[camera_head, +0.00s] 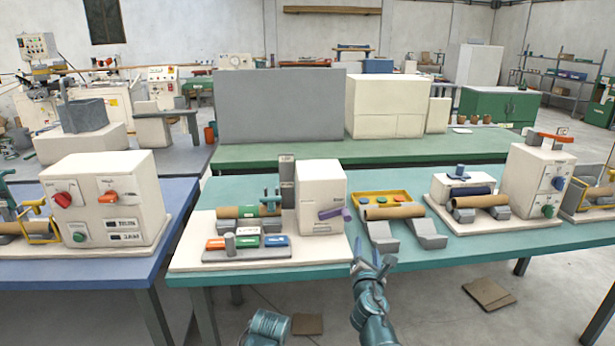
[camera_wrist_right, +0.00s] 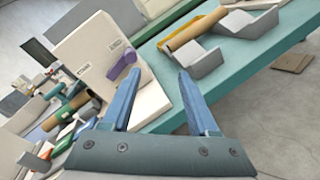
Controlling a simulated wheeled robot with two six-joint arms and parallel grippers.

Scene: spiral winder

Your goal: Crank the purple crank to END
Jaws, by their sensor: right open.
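The purple crank (camera_head: 335,213) is on the front face of a white box-shaped machine (camera_head: 320,183) on the teal table. Its handle slants up to the right. The crank also shows in the right wrist view (camera_wrist_right: 122,67), left of my fingers. My right gripper (camera_head: 371,260) is open and empty, in front of the table edge, below and to the right of the crank and apart from it. It shows in the right wrist view (camera_wrist_right: 162,78) with both blue fingers spread. I cannot read any END mark. My left gripper is not in view.
To the right, a brown tube (camera_head: 394,211) rests on grey wedge supports (camera_head: 429,234). Open floor lies before the table.

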